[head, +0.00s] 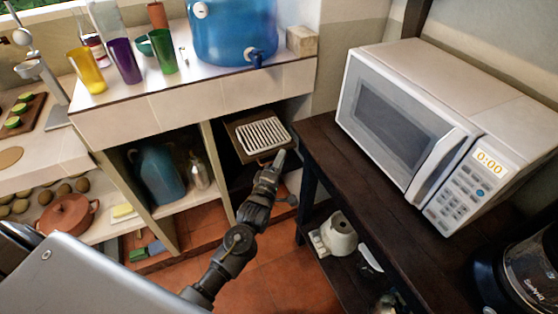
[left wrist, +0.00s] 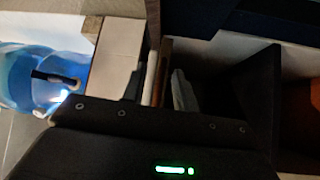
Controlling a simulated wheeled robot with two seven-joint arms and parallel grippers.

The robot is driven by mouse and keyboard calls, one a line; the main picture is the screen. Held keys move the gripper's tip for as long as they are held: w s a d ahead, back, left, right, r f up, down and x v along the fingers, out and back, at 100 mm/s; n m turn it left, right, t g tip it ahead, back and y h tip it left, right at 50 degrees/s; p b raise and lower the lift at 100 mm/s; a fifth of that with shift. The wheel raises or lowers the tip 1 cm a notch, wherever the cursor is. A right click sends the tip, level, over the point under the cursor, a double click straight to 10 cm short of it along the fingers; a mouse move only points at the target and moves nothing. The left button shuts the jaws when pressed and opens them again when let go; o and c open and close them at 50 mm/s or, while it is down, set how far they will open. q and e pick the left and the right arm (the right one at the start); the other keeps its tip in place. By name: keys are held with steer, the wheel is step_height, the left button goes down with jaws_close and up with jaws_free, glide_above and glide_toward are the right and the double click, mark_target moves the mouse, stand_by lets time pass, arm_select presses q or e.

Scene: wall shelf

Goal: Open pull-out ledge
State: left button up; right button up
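The pull-out ledge (head: 238,137) is a dark wooden tray under the tiled counter, bearing a white slatted rack (head: 263,134). A thin copper-coloured handle shows at its front edge, partly behind my gripper. My left gripper (head: 277,160) is just in front of the ledge's front edge, by the handle. I cannot tell whether it touches the handle. In the left wrist view, a brown wooden edge (left wrist: 164,72) and a grey finger-like piece (left wrist: 180,92) show close to the gripper body. The finger gap is not clear. My right gripper is not in view.
A dark wooden table (head: 335,165) with a white microwave (head: 405,115) stands close to the right of my left arm. The blue dispenser (head: 232,30) and coloured cups sit on the counter above. Open red tiled floor (head: 272,265) lies beside my forearm.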

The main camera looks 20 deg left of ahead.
arm_select(q)
steer(key=shift+w+a, duration=0.1)
